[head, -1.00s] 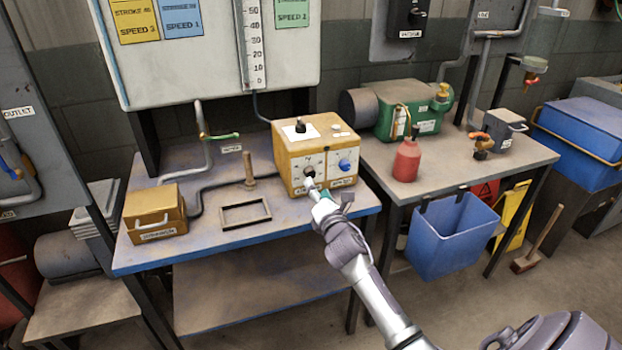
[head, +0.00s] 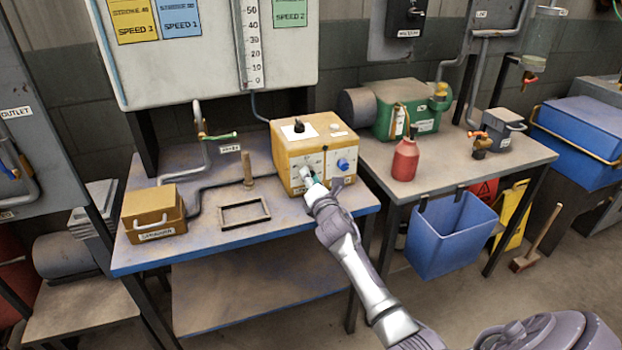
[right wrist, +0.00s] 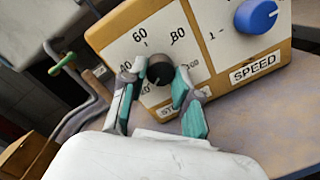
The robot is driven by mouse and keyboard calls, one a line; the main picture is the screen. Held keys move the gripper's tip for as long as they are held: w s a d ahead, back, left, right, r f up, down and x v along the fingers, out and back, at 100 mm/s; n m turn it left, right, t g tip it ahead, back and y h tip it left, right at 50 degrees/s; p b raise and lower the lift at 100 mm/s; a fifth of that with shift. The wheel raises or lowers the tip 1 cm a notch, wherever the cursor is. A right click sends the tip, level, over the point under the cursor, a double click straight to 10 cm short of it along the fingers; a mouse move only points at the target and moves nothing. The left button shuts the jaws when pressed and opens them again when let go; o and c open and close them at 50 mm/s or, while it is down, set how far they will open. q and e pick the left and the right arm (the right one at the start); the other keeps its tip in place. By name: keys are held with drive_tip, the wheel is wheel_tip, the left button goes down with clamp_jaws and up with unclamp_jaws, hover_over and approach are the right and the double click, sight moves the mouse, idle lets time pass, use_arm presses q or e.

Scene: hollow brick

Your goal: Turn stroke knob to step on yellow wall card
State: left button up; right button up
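The stroke knob (right wrist: 160,72) is black and sits on a white dial marked 40, 60 and 80 in the right wrist view. It is on the front of an orange control box (head: 289,155). My right gripper (head: 310,181) is at the box front. In the right wrist view its teal-padded fingers (right wrist: 160,95) are apart on either side of the knob, with slight gaps; contact is not clear. The yellow wall card (head: 134,19) hangs on the board at top left and reads "STROKE", apparently 40, and "SPEED 3". My left gripper is not in view.
A blue speed knob (head: 342,164) is right of the stroke knob, and a black knob (head: 299,126) is on the box top. A wooden peg (head: 248,168), black frame (head: 245,213) and orange case (head: 153,212) are on the bench. A red bottle (head: 404,160) stands on the right table.

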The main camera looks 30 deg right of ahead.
clamp_jaws()
drive_tip(key=shift+m, duration=0.3)
drive_tip(key=m+p, duration=0.2)
drive_tip(key=m, duration=0.3)
drive_tip(key=shift+r, duration=0.15)
drive_tip(key=m+p, duration=0.1)
drive_tip(key=m, duration=0.4)
drive_tip(key=shift+m+g+y+p, duration=0.3)
drive_tip(key=shift+y+p, duration=0.1)
drive_tip(key=o, duration=0.9)
unclamp_jaws()
drive_tip(key=shift+s, duration=0.1)
